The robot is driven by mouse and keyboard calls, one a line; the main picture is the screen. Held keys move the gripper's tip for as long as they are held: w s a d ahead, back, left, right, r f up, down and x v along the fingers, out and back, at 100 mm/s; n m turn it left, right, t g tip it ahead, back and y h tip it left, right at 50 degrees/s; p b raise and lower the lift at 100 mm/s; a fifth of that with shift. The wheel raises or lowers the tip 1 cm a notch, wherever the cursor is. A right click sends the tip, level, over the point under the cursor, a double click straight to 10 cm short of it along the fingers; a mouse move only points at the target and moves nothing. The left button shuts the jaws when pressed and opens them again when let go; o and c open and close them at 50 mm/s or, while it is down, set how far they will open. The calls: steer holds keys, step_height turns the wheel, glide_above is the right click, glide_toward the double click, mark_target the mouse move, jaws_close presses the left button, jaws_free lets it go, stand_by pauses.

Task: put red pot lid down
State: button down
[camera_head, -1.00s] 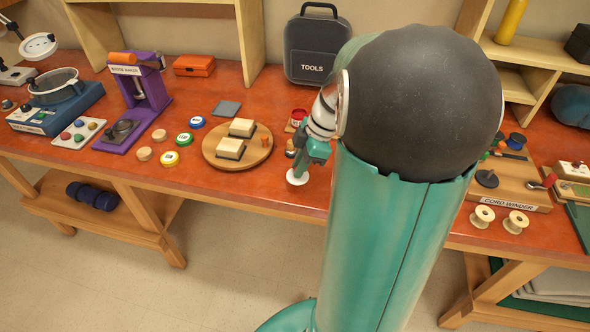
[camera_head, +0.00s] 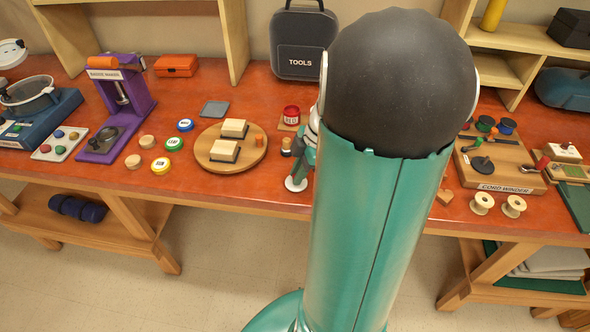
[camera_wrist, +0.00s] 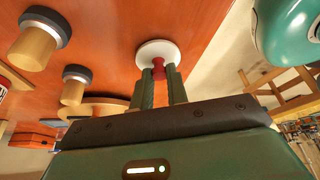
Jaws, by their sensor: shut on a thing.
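The red pot lid is a pale disc with a red knob; it shows in the wrist view (camera_wrist: 157,50) and in the head view (camera_head: 296,184). My gripper (camera_wrist: 160,75) is shut on the red knob, with the disc beyond the fingertips. In the head view my gripper (camera_head: 300,166) is partly hidden by my arm, with the lid below it near the bench's front edge. I cannot tell whether the lid touches the bench. The red pot (camera_head: 291,115) stands behind on a small wooden base.
A round wooden board (camera_head: 231,165) with two pale blocks lies left of my gripper. Blue, green and yellow round pots (camera_head: 175,144) are farther left. The cord winder (camera_head: 505,187) is at right.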

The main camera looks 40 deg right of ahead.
steer(key=shift+w+f, duration=0.2)
steer(key=shift+s, duration=0.2)
steer(key=c, duration=1.4)
jaws_free()
steer(key=shift+w+f, duration=0.1)
steer(key=shift+w, duration=0.05)
steer(key=shift+o, duration=0.2)
steer(key=shift+r, duration=0.3)
steer(key=v, duration=1.2)
steer(key=s+a+r+m+t+h, duration=0.1)
steer(key=a+m, duration=0.5)
steer(key=a, duration=0.7)
steer(key=s+a+r+m+t+h, duration=0.1)
steer(key=a+m, duration=0.5)
steer(key=a, duration=0.8)
steer(key=shift+a+r+t+h, duration=0.25)
steer(key=shift+r+t+h, duration=0.35)
steer(key=shift+r+h, duration=0.4)
